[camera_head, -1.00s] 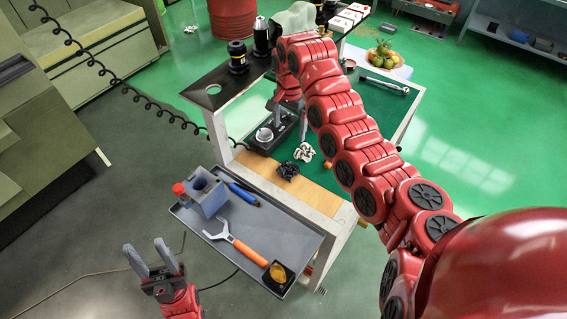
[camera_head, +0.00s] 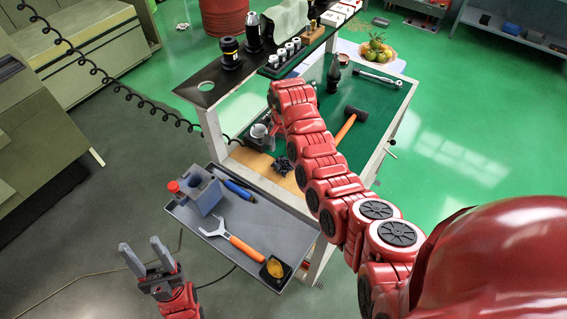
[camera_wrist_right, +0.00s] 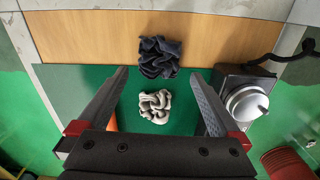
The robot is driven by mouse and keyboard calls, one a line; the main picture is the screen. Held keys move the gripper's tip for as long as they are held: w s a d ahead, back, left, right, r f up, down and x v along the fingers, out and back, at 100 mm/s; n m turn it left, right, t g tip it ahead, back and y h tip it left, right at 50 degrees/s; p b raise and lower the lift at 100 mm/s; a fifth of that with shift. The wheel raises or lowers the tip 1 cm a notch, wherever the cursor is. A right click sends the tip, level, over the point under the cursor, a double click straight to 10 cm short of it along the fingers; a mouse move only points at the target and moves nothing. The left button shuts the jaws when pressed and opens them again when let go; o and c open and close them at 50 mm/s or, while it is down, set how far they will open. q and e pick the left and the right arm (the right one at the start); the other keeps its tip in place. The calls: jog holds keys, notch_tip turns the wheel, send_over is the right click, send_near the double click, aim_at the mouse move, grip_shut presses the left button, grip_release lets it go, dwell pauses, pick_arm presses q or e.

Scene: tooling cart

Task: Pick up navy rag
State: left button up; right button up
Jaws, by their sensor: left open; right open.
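The navy rag (camera_head: 282,165) is a crumpled dark bundle on the wooden strip of the cart, partly beside my right arm in the head view. In the right wrist view the navy rag (camera_wrist_right: 160,56) lies ahead of and between the fingers, on the wood at the edge of the green mat. My right gripper (camera_wrist_right: 158,92) is open and empty above the mat, with a crumpled whitish rag (camera_wrist_right: 155,105) below between its fingers. The arm hides this gripper in the head view. My left gripper (camera_head: 147,258) is open and empty, left of the grey side tray.
The grey tray (camera_head: 262,209) holds a vise (camera_head: 203,190), a blue-handled tool, an orange-handled wrench (camera_head: 232,238) and a small black box. A metal-topped black device (camera_wrist_right: 243,98) stands right of the whitish rag. A mallet (camera_head: 350,122) lies on the green mat.

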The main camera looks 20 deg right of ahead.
aim_at(284, 162)
jog(key=f+p, duration=0.2)
jog(key=f, duration=0.1)
jog(key=shift+s+a, duration=0.1)
jog(key=shift+s, duration=0.2)
jog(key=shift+f, duration=0.7)
jog(key=c, duration=1.2)
jog(key=shift+r, duration=0.15)
